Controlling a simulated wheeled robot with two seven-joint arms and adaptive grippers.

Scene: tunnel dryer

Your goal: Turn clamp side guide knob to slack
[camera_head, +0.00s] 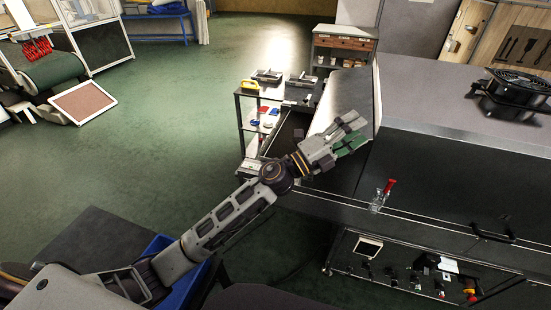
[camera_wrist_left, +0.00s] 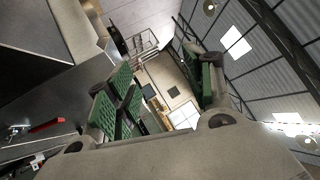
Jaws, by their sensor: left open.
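A clamp with a red handle (camera_head: 389,187) and a clear or metallic base stands at the front edge of the grey dryer housing (camera_head: 455,150). The red handle also shows at the left edge of the left wrist view (camera_wrist_left: 47,125). I cannot tell whether this is the side guide knob, and no other knob is clear. My left gripper (camera_head: 351,132) is open and empty, above and to the left of the clamp and apart from it. Its green-padded fingers stand wide apart in the left wrist view (camera_wrist_left: 165,85). My right gripper is out of view.
Below the clamp, an open lower shelf (camera_head: 345,262) holds several small parts. A dark bar handle (camera_head: 493,236) sticks out of the front panel. A black fan (camera_head: 518,88) sits on the housing top. A trolley (camera_head: 245,120) stands behind my left arm.

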